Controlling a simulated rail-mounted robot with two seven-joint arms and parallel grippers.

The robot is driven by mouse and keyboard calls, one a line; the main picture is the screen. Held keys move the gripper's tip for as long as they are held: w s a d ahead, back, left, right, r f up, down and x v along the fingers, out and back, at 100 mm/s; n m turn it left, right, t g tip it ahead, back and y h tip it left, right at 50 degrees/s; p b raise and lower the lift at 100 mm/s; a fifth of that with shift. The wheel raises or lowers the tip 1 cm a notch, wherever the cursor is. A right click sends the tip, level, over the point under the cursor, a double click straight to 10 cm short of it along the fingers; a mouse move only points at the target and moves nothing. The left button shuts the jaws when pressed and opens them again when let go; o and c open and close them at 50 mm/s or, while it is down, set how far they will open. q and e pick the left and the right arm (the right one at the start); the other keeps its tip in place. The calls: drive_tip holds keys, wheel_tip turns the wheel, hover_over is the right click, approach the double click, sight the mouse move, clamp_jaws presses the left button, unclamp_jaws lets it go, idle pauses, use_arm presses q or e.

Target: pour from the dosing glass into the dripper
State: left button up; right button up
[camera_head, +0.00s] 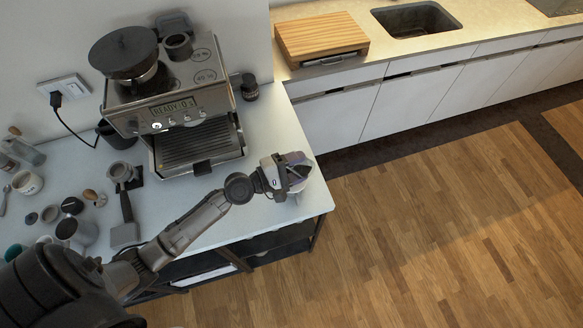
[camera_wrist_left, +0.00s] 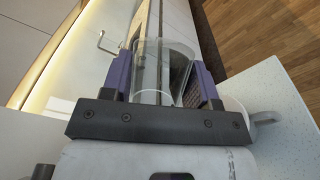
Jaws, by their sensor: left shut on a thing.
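My left gripper (camera_head: 293,172) is over the right end of the white coffee table. In the left wrist view its purple fingers (camera_wrist_left: 163,78) are shut on a clear glass, the dosing glass (camera_wrist_left: 165,58). I cannot tell what is in the glass or how far it tilts. A white rounded thing with a side handle, probably the dripper (camera_wrist_left: 264,117), shows beside and partly behind the gripper in that view. In the head view only a little of something pale shows under the gripper. My right gripper is not in view.
An espresso machine (camera_head: 170,100) stands at the back of the table (camera_head: 283,127). A portafilter (camera_head: 122,175), a milk jug (camera_head: 75,230) and several small items lie at the left. A wooden board (camera_head: 320,36) and a sink (camera_head: 415,19) are on the far counter. Table space behind the gripper is clear.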

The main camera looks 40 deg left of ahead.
use_arm(q)
drive_tip(key=shift+a+n+b, duration=0.2)
drive_tip(key=shift+n+b, duration=0.2)
idle(0.5)
drive_tip(key=shift+w+a+r+n+t+b, duration=0.1)
drive_tip(key=shift+a+r+n+t+b, duration=0.15)
drive_tip(key=shift+n+b, duration=0.2)
idle(0.5)
